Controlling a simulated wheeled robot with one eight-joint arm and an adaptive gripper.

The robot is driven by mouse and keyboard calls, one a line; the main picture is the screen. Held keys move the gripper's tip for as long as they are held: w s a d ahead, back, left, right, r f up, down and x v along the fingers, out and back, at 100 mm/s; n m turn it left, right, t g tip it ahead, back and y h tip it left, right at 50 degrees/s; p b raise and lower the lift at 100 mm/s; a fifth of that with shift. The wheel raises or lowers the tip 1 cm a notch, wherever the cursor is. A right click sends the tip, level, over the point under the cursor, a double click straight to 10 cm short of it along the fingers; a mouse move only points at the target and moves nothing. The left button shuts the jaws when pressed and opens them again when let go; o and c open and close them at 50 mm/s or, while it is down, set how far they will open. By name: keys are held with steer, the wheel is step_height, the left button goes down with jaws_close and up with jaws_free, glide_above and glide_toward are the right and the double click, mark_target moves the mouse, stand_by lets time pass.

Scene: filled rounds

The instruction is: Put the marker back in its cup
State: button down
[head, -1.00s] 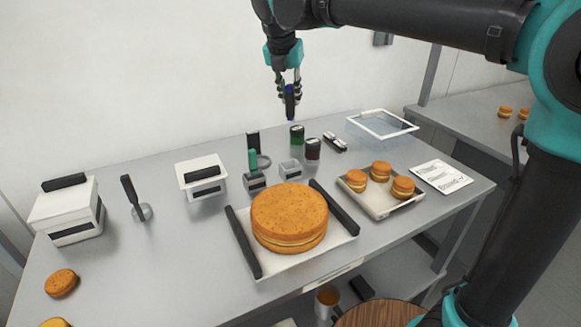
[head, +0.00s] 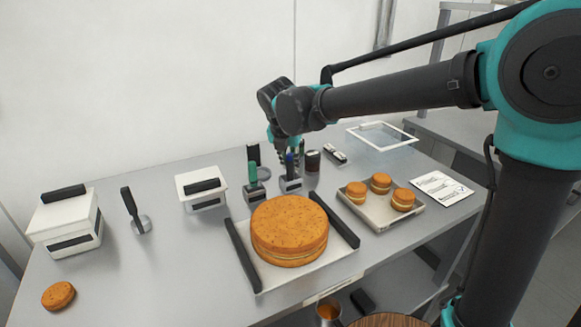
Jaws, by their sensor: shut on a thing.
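The marker (head: 290,163) is dark with a blue part and stands roughly upright in my gripper (head: 289,157). My gripper is shut on it, low over the small grey cup (head: 290,184) behind the large cake. The marker's lower end is at the cup's mouth; I cannot tell how deep inside it is. A second small cup (head: 254,194), to the left, holds a green marker (head: 253,174).
The large filled cake (head: 290,225) sits on a tray (head: 262,278) with dark handles in front. Dark jars (head: 313,161) stand close to the right of the cup. A tray of small rounds (head: 381,222) and a white card (head: 441,188) are further right. A white lidded box (head: 203,186) is left.

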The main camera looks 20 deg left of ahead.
steer(key=shift+f, duration=0.85)
steer(key=c, duration=1.4)
jaws_free()
steer(key=shift+f, duration=0.1)
steer(key=shift+o, duration=0.2)
steer(key=v, duration=1.2)
